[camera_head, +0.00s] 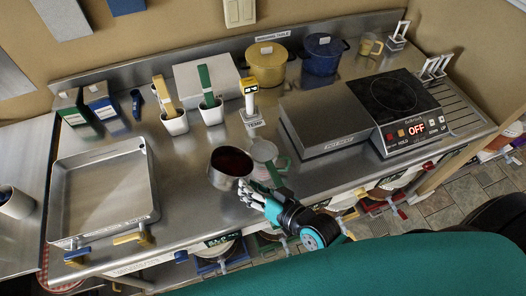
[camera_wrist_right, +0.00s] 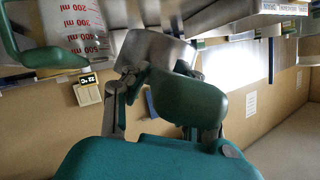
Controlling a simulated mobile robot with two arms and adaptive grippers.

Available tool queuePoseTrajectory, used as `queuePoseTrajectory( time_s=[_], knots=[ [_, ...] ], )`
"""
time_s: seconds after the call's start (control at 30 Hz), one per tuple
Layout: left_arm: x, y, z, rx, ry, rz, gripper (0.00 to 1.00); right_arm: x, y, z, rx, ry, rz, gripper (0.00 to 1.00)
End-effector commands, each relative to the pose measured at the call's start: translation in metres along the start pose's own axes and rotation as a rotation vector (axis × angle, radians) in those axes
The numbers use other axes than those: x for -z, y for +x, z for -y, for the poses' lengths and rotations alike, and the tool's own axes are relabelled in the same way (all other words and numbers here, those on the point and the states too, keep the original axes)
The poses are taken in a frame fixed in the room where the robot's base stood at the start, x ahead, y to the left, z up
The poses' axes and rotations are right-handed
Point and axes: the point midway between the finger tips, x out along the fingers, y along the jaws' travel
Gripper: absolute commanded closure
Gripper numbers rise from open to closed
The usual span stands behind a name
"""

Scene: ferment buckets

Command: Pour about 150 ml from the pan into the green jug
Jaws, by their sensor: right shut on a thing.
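The pan (camera_head: 216,179) is a small metal pan with dark red liquid in it. It is above the front of the steel table, just left of the green jug (camera_head: 265,152). My right gripper (camera_head: 250,192) is shut on the pan, at its lower right side. In the right wrist view the pan (camera_wrist_right: 153,47) shows as a metal body beyond the fingers. The jug is clear with a green handle and stands upright; its red ml marks (camera_wrist_right: 82,30) show in the right wrist view. I cannot tell what the jug holds. My left gripper is not in view.
A flat scale-like steel box (camera_head: 325,118) and a hot plate (camera_head: 398,97) reading OFF stand to the right. A thermometer stand (camera_head: 251,105) is behind the jug. A large steel tray (camera_head: 102,190) lies left. Yellow (camera_head: 266,70) and blue (camera_head: 324,60) pots stand at the back.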

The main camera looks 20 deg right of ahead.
Motion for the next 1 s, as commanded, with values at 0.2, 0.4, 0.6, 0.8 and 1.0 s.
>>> queuePoseTrajectory(
  time_s=[0.2, 0.4, 0.6, 0.8, 1.0],
  knots=[
    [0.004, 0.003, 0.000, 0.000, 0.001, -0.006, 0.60, 0.005, -0.001, -0.002, 0.014, 0.027, -0.006, 1.00],
    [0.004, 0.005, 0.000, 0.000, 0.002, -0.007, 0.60, 0.012, -0.003, -0.004, 0.028, 0.060, -0.008, 1.00],
    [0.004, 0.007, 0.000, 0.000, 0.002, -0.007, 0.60, 0.019, -0.007, -0.005, 0.044, 0.096, -0.006, 1.00],
    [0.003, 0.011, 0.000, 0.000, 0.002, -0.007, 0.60, 0.026, -0.010, -0.008, 0.060, 0.136, -0.006, 1.00],
    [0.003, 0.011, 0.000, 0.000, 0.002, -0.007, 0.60, 0.030, -0.011, -0.009, 0.065, 0.151, -0.006, 1.00]
  ],
)
